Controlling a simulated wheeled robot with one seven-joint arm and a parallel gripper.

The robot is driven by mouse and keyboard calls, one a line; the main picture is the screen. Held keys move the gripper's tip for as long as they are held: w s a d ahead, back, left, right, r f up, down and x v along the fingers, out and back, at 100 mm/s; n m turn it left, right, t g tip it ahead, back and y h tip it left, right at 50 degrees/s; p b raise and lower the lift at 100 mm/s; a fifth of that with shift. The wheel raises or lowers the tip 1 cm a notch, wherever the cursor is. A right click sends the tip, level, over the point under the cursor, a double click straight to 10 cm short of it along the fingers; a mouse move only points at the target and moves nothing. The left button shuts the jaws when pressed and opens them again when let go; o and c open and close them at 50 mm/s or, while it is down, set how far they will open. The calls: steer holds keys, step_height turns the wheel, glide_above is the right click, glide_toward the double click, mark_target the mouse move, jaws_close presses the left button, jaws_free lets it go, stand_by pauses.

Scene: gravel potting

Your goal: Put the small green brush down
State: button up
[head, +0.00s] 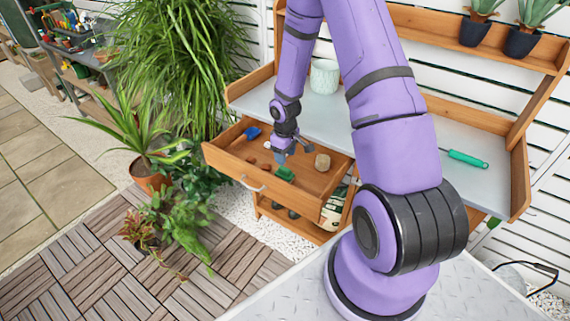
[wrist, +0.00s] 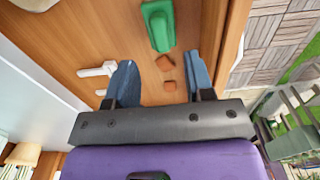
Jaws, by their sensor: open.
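The small green brush (head: 285,173) lies in the open wooden drawer (head: 232,166) of the potting bench. In the wrist view the green brush (wrist: 158,25) lies on the drawer floor, beyond the fingertips and not between them. My gripper (head: 282,157) is over the drawer, right by the brush in the head view. In the wrist view my gripper (wrist: 161,78) has its two blue fingers wide apart with nothing held.
The drawer also holds a blue item (head: 252,132), a beige roll (head: 322,161) and small terracotta pieces (wrist: 165,64). A white pot (head: 324,76) and a green-handled tool (head: 466,158) are on the bench top. Potted plants (head: 150,175) stand left of the drawer.

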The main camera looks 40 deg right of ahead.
step_height(320, 180, up, 5)
step_height(320, 180, up, 14)
steer(key=m+t+h, duration=0.1)
glide_above(285, 168)
steer(key=s+a, duration=0.1)
steer(key=a, duration=0.1)
steer(key=s+a+r+m+t, duration=0.1)
steer(key=s+a+r, duration=0.15)
steer(key=r, duration=0.35)
steer(key=s+a+r, duration=0.1)
steer(key=s+r, duration=0.2)
steer(key=r, duration=0.2)
steer(key=s+a+r+t, duration=0.1)
steer(key=s+a+r, duration=0.1)
steer(key=s+r, duration=0.2)
steer(key=s+a+r+m+t, duration=0.1)
steer(key=s+a+r, duration=0.2)
steer(key=s, duration=0.6)
steer(key=s+a+r+m+t+y, duration=0.1)
steer(key=s+a+r, duration=0.1)
steer(key=s+r, duration=0.5)
steer(key=shift+a, duration=0.35)
